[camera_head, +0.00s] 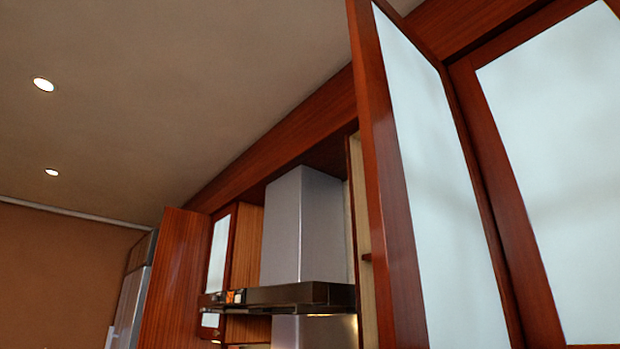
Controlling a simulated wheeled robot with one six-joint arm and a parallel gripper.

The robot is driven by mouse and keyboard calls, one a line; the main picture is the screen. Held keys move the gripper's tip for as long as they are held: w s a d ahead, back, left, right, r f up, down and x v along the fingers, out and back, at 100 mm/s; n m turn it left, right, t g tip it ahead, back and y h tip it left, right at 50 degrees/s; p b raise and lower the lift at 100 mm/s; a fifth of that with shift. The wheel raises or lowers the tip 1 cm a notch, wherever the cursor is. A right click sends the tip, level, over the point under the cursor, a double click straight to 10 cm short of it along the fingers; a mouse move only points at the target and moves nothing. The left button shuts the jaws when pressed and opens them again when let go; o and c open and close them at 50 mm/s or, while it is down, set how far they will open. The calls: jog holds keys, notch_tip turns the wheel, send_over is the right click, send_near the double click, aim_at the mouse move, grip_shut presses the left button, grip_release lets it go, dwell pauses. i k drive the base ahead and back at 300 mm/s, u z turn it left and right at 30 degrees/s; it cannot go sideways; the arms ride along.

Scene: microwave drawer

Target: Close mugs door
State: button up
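A cabinet door (438,180) with a red-brown wood frame and a frosted pale panel stands open in the right half of the head view. It swings out towards me, and its free edge is the tall wooden strip on its left. A strip of pale cabinet interior (362,240) shows just left of that edge. No mugs are visible, so I cannot confirm from them that this is the mugs door. The lower end of the door is cut off by the picture's bottom edge. My gripper is not in view.
Another frosted door (560,150) at the far right looks shut. A steel range hood (300,225) hangs left of the open door. Further left are a smaller frosted door (218,255) and a wooden panel (175,285). The ceiling (180,90) has two lights.

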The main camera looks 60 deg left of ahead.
aim_at(440, 275)
jog(key=u, duration=1.7)
jog(key=k, duration=0.1)
jog(key=z, duration=0.45)
